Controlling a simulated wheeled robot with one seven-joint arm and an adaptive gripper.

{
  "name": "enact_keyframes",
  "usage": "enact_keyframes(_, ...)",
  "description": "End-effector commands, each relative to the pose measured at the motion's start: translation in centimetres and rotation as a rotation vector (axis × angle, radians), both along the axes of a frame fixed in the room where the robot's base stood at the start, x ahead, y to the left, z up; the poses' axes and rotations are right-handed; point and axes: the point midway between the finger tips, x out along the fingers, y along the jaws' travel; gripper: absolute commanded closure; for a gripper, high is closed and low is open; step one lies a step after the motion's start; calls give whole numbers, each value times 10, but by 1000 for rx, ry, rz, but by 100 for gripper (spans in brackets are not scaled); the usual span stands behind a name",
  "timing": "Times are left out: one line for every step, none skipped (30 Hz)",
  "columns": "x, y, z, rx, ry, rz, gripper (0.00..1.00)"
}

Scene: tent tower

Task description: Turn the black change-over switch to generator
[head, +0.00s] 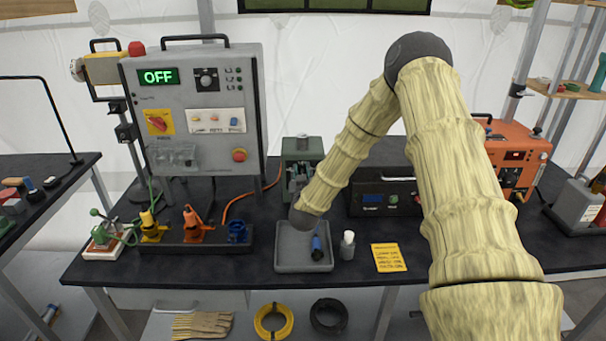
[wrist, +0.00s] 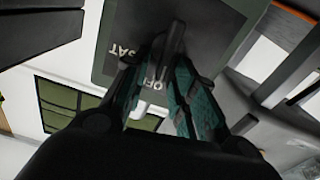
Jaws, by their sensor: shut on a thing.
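In the wrist view, my gripper (wrist: 166,68) is shut on a black lever, the handle of the change-over switch (wrist: 174,36). The lever stands out from a dark grey-green plate (wrist: 115,38). My fingers and the lever cannot be made out clearly there. I cannot tell exactly which position the lever points to.
A grey panel (head: 185,100) at left has a green display reading OFF. A black unit (head: 372,205) and orange generator (head: 515,155) stand at right.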

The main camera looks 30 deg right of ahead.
Motion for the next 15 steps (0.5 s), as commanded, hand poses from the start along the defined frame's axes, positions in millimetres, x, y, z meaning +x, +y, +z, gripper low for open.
enact_keyframes(1,2,0,-28,16,1,97)
enact_keyframes(2,3,0,-44,25,2,97)
enact_keyframes(2,3,0,-68,40,2,97)
enact_keyframes(2,4,0,-87,51,2,97)
enact_keyframes(2,4,0,-106,63,2,97)
enact_keyframes(3,5,-1,-132,78,2,97)
enact_keyframes(3,5,-1,-151,90,2,97)
enact_keyframes(4,6,-1,-171,102,2,97)
enact_keyframes(4,6,-1,-196,117,1,97)
enact_keyframes(4,7,-1,-216,128,3,97)
enact_keyframes(5,8,-2,-235,141,2,97)
enact_keyframes(5,8,-2,-261,157,2,97)
enact_keyframes(5,9,-3,-279,168,2,97)
enact_keyframes(6,9,-3,-299,180,2,97)
enact_keyframes(6,10,-4,-325,196,2,97)
